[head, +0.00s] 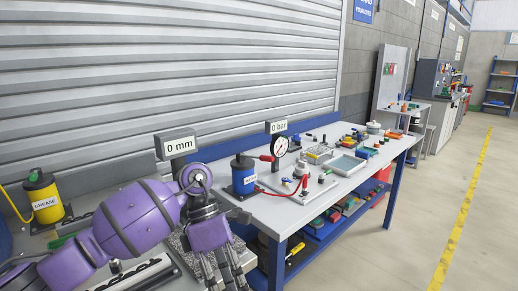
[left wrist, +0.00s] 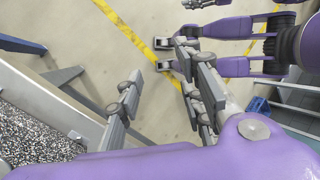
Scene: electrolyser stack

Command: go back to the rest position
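My left gripper (head: 224,272) hangs at the bottom of the head view, fingers pointing down, near the front edge of the workbench. In the left wrist view its grey fingers (left wrist: 160,100) stand apart with bare floor showing between them. It is open and holds nothing. My purple left arm crosses the lower left of the head view.
A bench (head: 343,187) with a blue pump (head: 243,176), a gauge (head: 279,146) and several small parts runs to the right. A yellow grease can (head: 43,196) stands at left. A grey "0 mm" display (head: 180,146) is behind my arm. The floor at right (head: 420,230) is clear.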

